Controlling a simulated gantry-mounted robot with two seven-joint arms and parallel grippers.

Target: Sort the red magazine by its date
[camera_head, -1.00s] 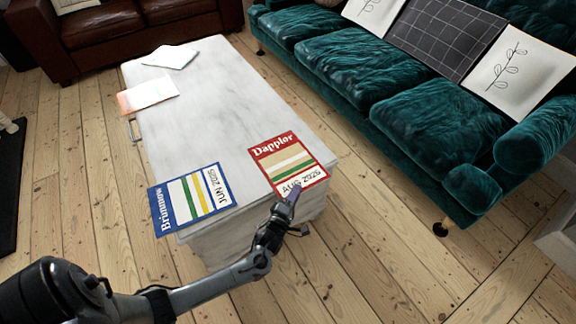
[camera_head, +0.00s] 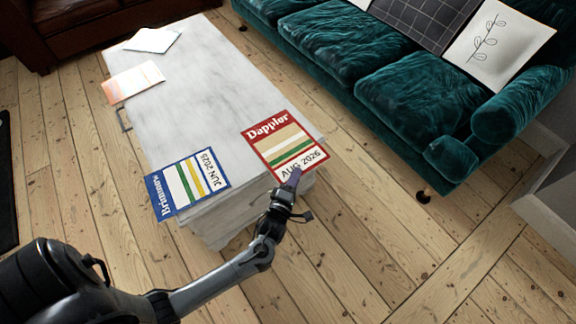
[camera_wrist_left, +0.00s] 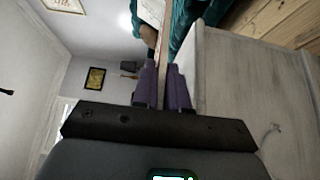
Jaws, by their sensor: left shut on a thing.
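The red magazine (camera_head: 285,145), titled Dapplor and marked AUG 2026, is at the near right corner of the white table (camera_head: 190,95). My left gripper (camera_head: 293,180) is shut on its near edge, by the date. In the left wrist view the purple fingers (camera_wrist_left: 163,88) close on a thin edge. The fingers cover a little of the date strip. I cannot tell whether the magazine lies flat or is slightly raised. My right gripper is not in view.
An orange-white sheet (camera_head: 133,82) and a pale sheet (camera_head: 152,40) lie at the far end. A green sofa (camera_head: 400,95) stands to the right. The table's middle is clear.

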